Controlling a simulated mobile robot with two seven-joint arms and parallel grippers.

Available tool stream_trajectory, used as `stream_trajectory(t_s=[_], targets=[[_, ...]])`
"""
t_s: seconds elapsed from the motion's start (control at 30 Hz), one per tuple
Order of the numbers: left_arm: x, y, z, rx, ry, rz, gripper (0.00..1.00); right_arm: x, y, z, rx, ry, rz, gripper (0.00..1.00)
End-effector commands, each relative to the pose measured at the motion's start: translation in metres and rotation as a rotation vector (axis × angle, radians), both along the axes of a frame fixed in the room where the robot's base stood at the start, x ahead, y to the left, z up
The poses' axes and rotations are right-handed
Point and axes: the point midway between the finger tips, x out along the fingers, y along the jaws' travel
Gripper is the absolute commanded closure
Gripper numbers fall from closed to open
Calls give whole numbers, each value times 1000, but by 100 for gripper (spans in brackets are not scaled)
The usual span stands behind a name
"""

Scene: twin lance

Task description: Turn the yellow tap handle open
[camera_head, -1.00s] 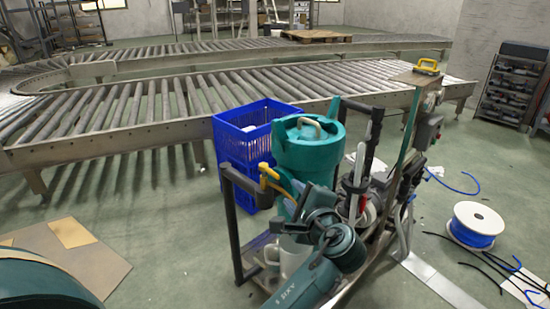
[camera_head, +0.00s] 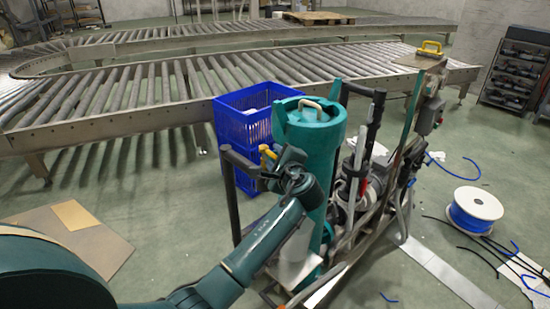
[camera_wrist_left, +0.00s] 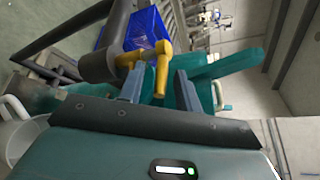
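The yellow tap handle (camera_head: 267,151) sits on the end of a dark horizontal pipe, left of the teal lidded vessel (camera_head: 318,140). In the left wrist view the yellow tap handle (camera_wrist_left: 161,68) shows between and just beyond the finger tips. My left gripper (camera_wrist_left: 158,86) has its two blue-grey fingers apart, one on each side of the handle's yellow arm; contact cannot be told. In the head view my left gripper (camera_head: 276,172) is right at the handle, its fingers largely hidden by its own wrist. My right gripper is not in view.
A blue crate (camera_head: 235,125) stands behind the trolley's dark post (camera_head: 231,190). Hoses and a metal bar crowd the trolley's right side. A roller conveyor (camera_head: 120,105) runs behind. A white cable spool (camera_head: 474,207) and loose cables lie on the floor at the right.

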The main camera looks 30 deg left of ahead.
Motion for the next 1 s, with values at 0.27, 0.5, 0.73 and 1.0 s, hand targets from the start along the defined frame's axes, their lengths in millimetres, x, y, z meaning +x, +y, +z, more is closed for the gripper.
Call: stream_trajectory(t_s=[0.27, 0.5, 0.73, 1.0], targets=[[2, 2, 0, 1, -1, -1, 66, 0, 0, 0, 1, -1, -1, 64], [2, 2, 0, 0, 0, 0, 82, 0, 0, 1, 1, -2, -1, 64], [2, 1, 0, 0, 0, 0, 100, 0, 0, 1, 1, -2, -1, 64], [4, 0, -2, -2, 2, 37, 100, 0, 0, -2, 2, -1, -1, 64]])
